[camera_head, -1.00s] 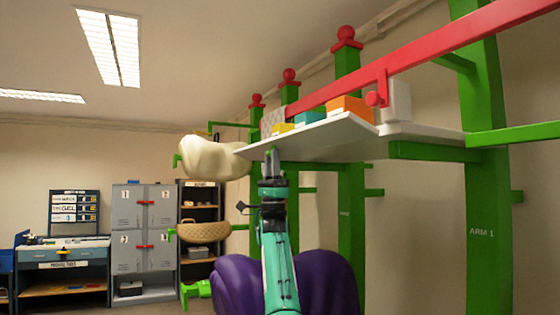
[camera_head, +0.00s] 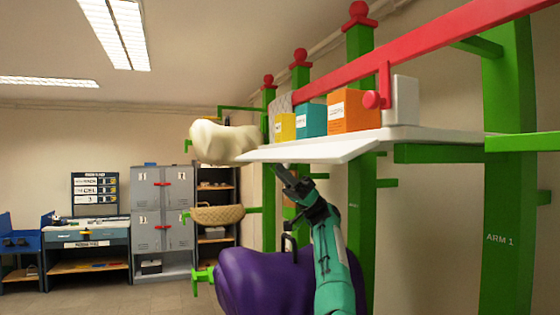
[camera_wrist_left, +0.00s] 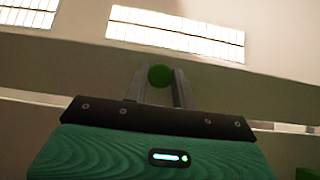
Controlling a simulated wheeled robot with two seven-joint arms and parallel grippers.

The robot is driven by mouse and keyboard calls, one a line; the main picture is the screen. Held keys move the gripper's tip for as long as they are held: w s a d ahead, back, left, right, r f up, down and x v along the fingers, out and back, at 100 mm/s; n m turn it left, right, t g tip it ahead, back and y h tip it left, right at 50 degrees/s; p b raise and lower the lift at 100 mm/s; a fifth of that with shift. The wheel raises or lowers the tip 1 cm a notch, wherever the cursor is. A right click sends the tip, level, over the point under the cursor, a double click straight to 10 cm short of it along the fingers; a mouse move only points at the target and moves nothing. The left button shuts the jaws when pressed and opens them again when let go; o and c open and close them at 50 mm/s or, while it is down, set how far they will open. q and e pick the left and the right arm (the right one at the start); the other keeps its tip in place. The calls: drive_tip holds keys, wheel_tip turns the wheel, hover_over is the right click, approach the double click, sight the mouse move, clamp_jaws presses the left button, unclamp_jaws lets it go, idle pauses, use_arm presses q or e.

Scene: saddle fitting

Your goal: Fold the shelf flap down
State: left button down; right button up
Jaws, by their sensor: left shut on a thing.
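The white shelf flap (camera_head: 318,151) juts out along the front of the white shelf (camera_head: 425,131) and lies close to level, its front edge slightly lower. My left gripper (camera_head: 283,170) is just below the flap's front part, its arm rising from below. In the left wrist view, a round green knob (camera_wrist_left: 160,75) sits between the fingers of my left gripper, which is shut on it. In the head view the knob is hidden or too small to make out. My right gripper is not in view.
Yellow (camera_head: 284,127), teal (camera_head: 311,120) and orange (camera_head: 353,111) boxes stand on the shelf behind a red rail (camera_head: 440,57). Green posts (camera_head: 510,200) stand at right. A cream saddle (camera_head: 222,141) is left of the flap. A purple saddle (camera_head: 265,285) is below, beside my arm.

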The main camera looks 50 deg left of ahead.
use_arm(q)
drive_tip(key=shift+w, duration=0.1)
drive_tip(key=shift+t, duration=0.3)
drive_tip(key=c, duration=1.1)
unclamp_jaws()
drive_tip(key=shift+c, duration=0.2)
drive_tip(key=v, duration=0.7)
drive_tip(key=shift+f+b, duration=0.25)
drive_tip(key=shift+b, duration=0.2)
drive_tip(key=shift+w, duration=0.1)
